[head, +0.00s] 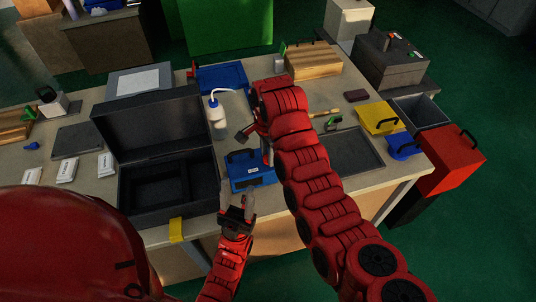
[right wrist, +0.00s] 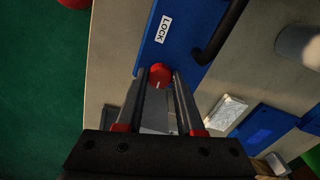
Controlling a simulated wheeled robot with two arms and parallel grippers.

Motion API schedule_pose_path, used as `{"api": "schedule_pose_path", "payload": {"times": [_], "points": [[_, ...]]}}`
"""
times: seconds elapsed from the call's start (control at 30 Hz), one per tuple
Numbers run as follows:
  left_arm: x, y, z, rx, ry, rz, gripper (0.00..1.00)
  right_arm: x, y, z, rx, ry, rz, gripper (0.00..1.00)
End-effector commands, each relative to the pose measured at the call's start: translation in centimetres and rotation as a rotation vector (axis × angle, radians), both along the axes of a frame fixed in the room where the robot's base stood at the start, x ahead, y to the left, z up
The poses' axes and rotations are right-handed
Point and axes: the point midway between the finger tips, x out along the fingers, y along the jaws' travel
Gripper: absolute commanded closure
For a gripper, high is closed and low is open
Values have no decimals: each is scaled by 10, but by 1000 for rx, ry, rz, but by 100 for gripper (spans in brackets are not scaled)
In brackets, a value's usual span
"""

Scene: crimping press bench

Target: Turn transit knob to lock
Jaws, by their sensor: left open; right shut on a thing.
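A blue unit (head: 250,183) with a black handle stands at the front of the bench, right of the open black case. In the right wrist view, its blue face (right wrist: 195,45) carries a white LOCK label (right wrist: 163,29) and a red knob (right wrist: 160,74). The knob has a pale mark on the side away from the label. My right gripper (right wrist: 161,82) is shut on the knob, one finger each side; in the head view its fingertips are largely hidden. My left gripper (head: 238,197) is open and empty, just in front of the blue unit.
The open black case (head: 165,205) stands close on the left. A white squeeze bottle (head: 216,112) is behind the blue unit.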

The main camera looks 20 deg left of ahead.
Motion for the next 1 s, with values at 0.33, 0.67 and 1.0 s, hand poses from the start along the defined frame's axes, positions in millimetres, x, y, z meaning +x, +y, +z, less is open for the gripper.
{"api": "schedule_pose_path", "payload": {"times": [0.33,0.67,1.0], "points": [[0,0,1,0,0,0,50,-1,2,0,3,2,-85,100],[0,0,1,0,0,0,50,-1,2,0,3,2,-92,100],[0,0,1,0,0,0,50,-1,1,0,1,2,-93,33]]}}
